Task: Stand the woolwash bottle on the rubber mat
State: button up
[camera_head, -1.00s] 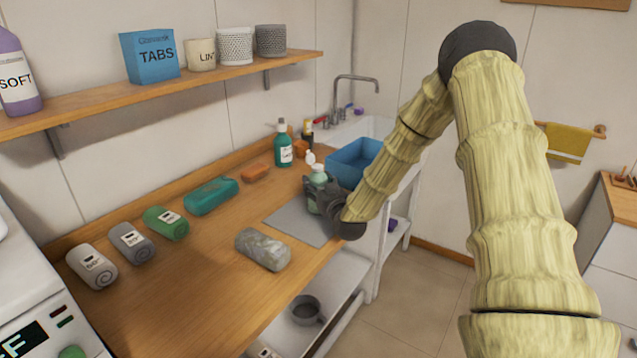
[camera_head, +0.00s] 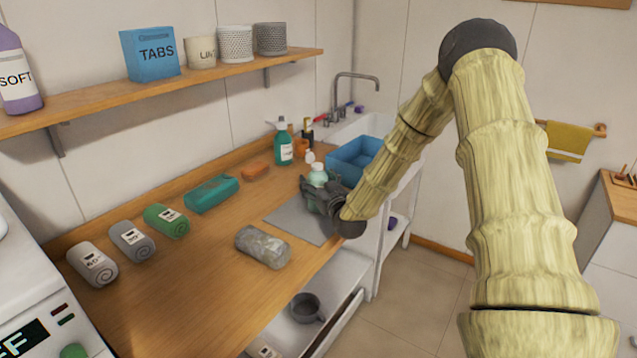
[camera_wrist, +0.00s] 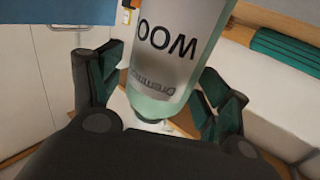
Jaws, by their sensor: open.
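The woolwash bottle (camera_head: 317,177) is pale green with a light cap and looks upright over the grey rubber mat (camera_head: 290,217) on the wooden counter. My gripper hides much of it, and I cannot see clearly whether its base touches the mat. My gripper (camera_head: 322,196) is open, low over the mat, with its fingers either side of the bottle. In the wrist view, the bottle (camera_wrist: 168,62) with its "WOO" label stands between the spread fingers of my gripper (camera_wrist: 160,84), with a gap visible on the left side.
A grey rolled bundle (camera_head: 262,247) lies left of the mat. A teal spray bottle (camera_head: 284,148), an orange sponge (camera_head: 255,171) and a teal pack (camera_head: 211,194) are behind it. A blue basin (camera_head: 354,158) is at the right. Rolled towels (camera_head: 131,240) lie at the left.

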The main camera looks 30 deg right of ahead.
jog(key=s+a+b, duration=0.2)
jog(key=s+b, duration=0.1)
jog(key=s, duration=0.8)
jog(key=shift+s+a, duration=0.15)
jog(key=shift+s, duration=0.2)
